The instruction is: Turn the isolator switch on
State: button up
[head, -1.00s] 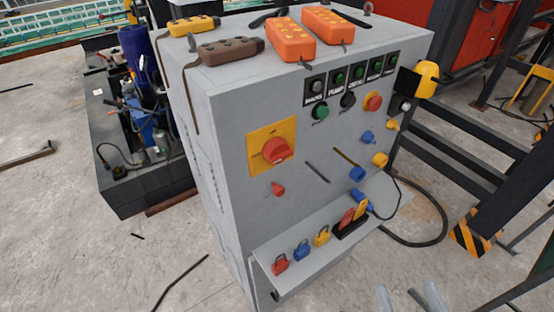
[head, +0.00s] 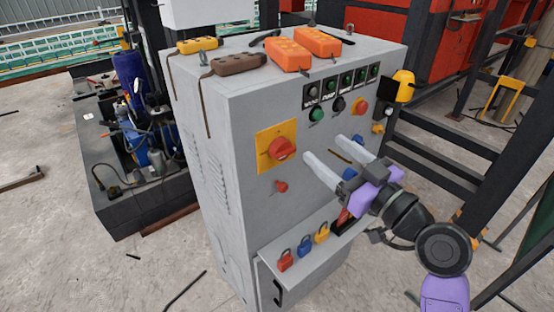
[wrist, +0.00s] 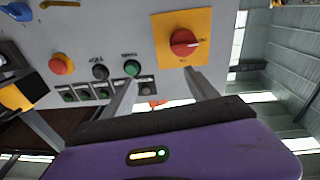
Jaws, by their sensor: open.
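The isolator switch is a red rotary knob (head: 281,149) on a yellow square plate (head: 265,158), on the front of the grey cabinet. In the wrist view the knob (wrist: 184,43) shows at upper right, with a pale mark on its right side. My gripper (head: 325,150) is open and empty. Its two pale fingers stand apart in front of the panel, to the right of the knob in the head view. The wrist view shows the gripper (wrist: 160,78) below the knob and to its left. The fingers do not appear to touch the knob.
A small red knob (head: 281,187) sits below the plate. Push buttons such as a green one (head: 316,115) and a red one (head: 360,106) are to the upper right. A shelf (head: 266,262) with several padlocks juts out below. Pendants (head: 288,55) lie on top.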

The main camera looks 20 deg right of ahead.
aim_at(289, 152)
jog(key=shift+w+a+f+n+g+y+p, duration=0.35)
jog(key=shift+w+a+f+n, duration=0.1)
jog(key=shift+w+a, duration=0.65)
jog(key=shift+w+a+f+n+g+y+p, duration=0.3)
jog(key=shift+w+a+n, duration=0.2)
jog(key=shift+w+a, duration=0.5)
jog(key=shift+w+a+f+n+g+y+p, duration=0.25)
jog(key=shift+w+a+f+n+y+p, duration=0.15)
jog(key=shift+w+a, duration=0.7)
jog(key=shift+s, duration=0.1)
jog(key=c, duration=1.3)
